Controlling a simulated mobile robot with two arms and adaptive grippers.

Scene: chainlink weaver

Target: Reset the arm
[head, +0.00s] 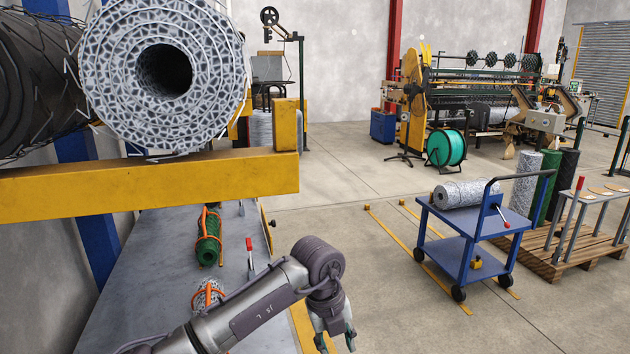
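My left arm comes in from the bottom left and bends at a dark wrist joint. My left gripper (336,343) hangs below it near the bottom middle, pointing down. Its two fingers are apart and nothing shows between them. It is over the floor, just right of the grey table (150,290). My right gripper is not in view.
A green mesh roll (208,240) and a grey mesh roll (207,297), with orange ties, lie on the table near a red-handled tool (249,250). A yellow beam (150,188) crosses above at left, below a large mesh roll (105,70). A blue cart (470,243) stands right.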

